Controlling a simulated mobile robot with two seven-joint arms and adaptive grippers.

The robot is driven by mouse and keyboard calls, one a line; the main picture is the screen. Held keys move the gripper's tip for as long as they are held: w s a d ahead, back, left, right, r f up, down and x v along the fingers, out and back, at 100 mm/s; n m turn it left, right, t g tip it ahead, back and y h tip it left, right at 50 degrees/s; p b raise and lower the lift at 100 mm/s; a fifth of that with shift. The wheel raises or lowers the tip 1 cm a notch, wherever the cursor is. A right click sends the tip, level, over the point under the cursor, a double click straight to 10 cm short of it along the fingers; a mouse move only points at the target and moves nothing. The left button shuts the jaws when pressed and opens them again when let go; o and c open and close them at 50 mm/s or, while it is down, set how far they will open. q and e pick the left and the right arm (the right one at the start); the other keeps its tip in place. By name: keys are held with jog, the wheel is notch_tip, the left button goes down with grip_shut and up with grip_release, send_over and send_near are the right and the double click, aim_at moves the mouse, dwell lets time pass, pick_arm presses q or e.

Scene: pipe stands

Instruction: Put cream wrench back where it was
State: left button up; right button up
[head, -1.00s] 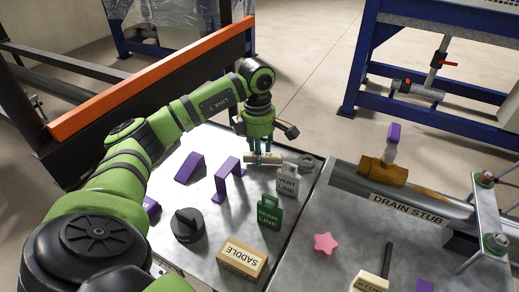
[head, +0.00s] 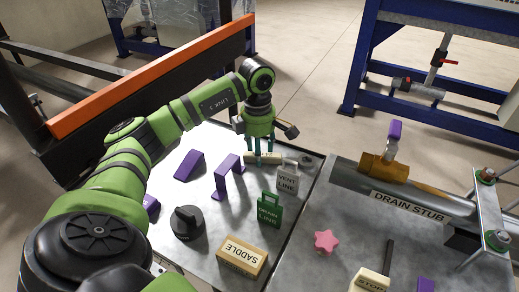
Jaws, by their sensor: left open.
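The cream wrench (head: 265,158) lies near the back edge of the left grey table top. Its shape is partly hidden by the fingers, so I see mainly a short cream bar. My left gripper (head: 263,149), green with teal fingers, points down just over it. The jaws are open, with the fingertips at the bar; I cannot tell whether they touch it. My right gripper is not in view.
Close by stand a grey VENT LINE tag (head: 287,178), a purple bracket (head: 227,175) and a green DRAIN LINE tag (head: 269,210). A SADDLE block (head: 242,256) and black knob (head: 187,222) are nearer. The DRAIN STUB pipe (head: 345,174) lies right.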

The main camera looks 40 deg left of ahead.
pick_arm(q)
jog(key=shift+r, duration=0.1)
dwell(0.3)
jog(key=shift+a+r, duration=0.1)
jog(key=shift+r, duration=3.55)
